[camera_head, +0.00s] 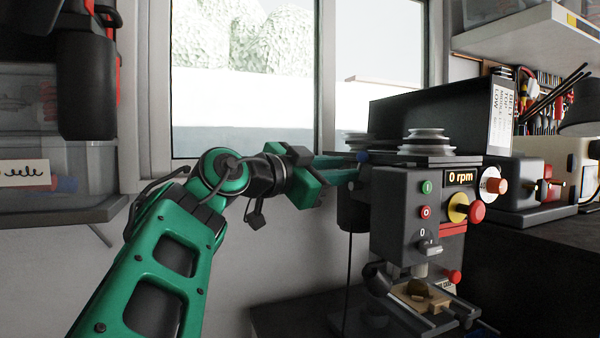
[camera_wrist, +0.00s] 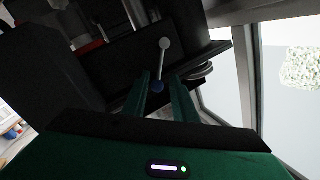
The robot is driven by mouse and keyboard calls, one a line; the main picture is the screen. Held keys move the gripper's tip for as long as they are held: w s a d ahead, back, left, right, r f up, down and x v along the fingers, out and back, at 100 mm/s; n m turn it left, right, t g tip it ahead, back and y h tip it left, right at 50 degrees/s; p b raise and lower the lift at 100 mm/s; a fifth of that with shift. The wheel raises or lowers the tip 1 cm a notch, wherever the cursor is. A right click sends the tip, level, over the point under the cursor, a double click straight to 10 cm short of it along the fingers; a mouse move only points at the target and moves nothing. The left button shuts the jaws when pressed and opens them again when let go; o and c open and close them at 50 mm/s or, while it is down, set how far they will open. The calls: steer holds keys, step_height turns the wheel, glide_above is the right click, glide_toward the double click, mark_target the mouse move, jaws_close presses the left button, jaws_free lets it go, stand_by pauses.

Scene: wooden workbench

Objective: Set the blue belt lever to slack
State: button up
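The drill press (camera_head: 400,215) stands at the right of the head view. The blue knob of the belt lever (camera_head: 362,156) is at the left side of its head, just under the belt cover. In the wrist view the blue knob (camera_wrist: 157,87) shows at the near end of a thin grey rod with a grey ball at its far end. My gripper (camera_head: 352,168) reaches it from the left. In the wrist view my gripper's two green fingers (camera_wrist: 161,76) are apart, with the knob in the gap, nearer the left finger. I cannot tell whether they touch.
The belt cover (camera_head: 430,95) stands raised behind the stepped pulleys (camera_head: 426,142). The display (camera_head: 460,177) reads 0 rpm. A wooden block (camera_head: 425,298) lies under the spindle. A window (camera_head: 240,80) is behind my arm, and a shelf (camera_head: 520,30) hangs upper right.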

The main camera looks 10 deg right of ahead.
steer(key=shift+x, duration=1.95)
jaws_close()
